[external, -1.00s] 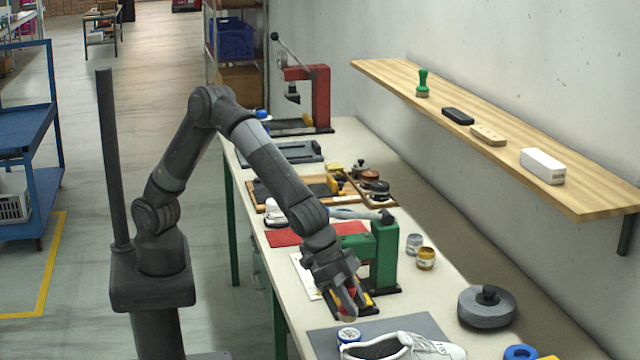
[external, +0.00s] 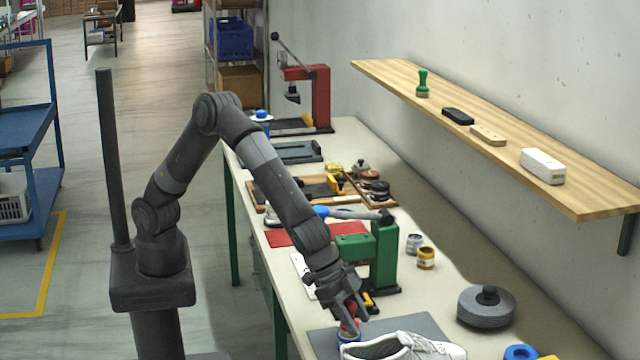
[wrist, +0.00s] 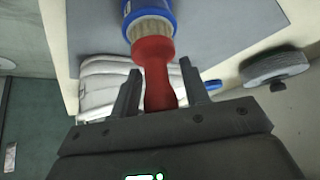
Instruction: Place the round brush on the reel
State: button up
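The round brush has a red handle and a ring of pale bristles. In the wrist view the brush (wrist: 153,62) points away from me between my fingers, its bristle end at a blue-rimmed round piece (wrist: 155,12). In the external view the brush (external: 350,326) is partly hidden by my gripper. My gripper (external: 350,308) is low over the near table, its fingers on either side of the handle. The wrist view of my gripper (wrist: 160,85) shows small gaps beside the handle. The grey reel (external: 486,309), with a black knob on top, lies to the right.
A white shoe (external: 405,347) on a grey mat (external: 322,342) is close beside the brush. A green press (external: 384,252) stands behind my gripper. Small jars (external: 426,258) and a blue ring (external: 520,352) are nearby. A wooden shelf (external: 560,190) overhangs at the right.

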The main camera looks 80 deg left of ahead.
jog(key=shift+o, duration=0.5)
jog(key=shift+r, duration=0.1)
jog(key=shift+s+a+r, duration=0.1)
jog(key=shift+r, duration=0.15)
jog(key=v, duration=1.1)
jog(key=shift+s+a+r, duration=0.15)
jog(key=s+a+r, duration=0.2)
jog(key=a+r, duration=0.1)
jog(key=a, duration=0.3)
jog(key=s+a+r, duration=0.3)
jog(key=a, duration=0.3)
jog(key=w+a+r+n+y, duration=0.1)
jog(key=a+r+n, duration=0.1)
jog(key=a, duration=0.9)
jog(key=a+r+n+y, duration=0.1)
jog(key=a+n+y, duration=0.1)
jog(key=a, duration=0.9)
jog(key=s+a+f+n, duration=0.1)
jog(key=s+a, duration=0.3)
jog(key=a, duration=0.5)
jog(key=s+a+f+n+t+y, duration=0.1)
jog(key=s+a+n, duration=0.3)
jog(key=a, duration=0.6)
jog(key=shift+s+f+y, duration=0.3)
jog(key=shift+s, duration=0.3)
